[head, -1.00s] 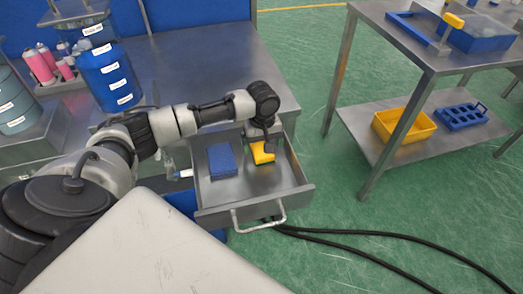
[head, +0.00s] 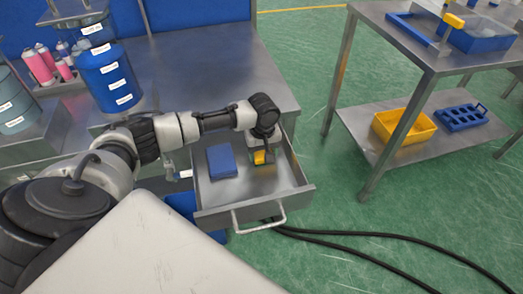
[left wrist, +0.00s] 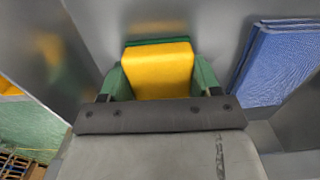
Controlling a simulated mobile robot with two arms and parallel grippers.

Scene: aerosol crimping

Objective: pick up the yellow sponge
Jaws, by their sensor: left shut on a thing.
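The yellow sponge (head: 260,157), with a green layer, is inside the open metal drawer (head: 224,195), near its right side in the head view. My left gripper (head: 262,155) is down over it and hides much of it there. In the left wrist view the sponge (left wrist: 158,70) sits between the two fingers of my left gripper (left wrist: 160,80), which is shut on it. I cannot tell whether the sponge is clear of the drawer floor. My right gripper is not in view.
A blue cloth-like stack (head: 221,161) lies in the drawer left of the sponge and also shows in the left wrist view (left wrist: 278,62). The drawer walls stand close around. A steel cart with a yellow bin (head: 405,128) stands to the right. Black cables (head: 350,240) cross the floor.

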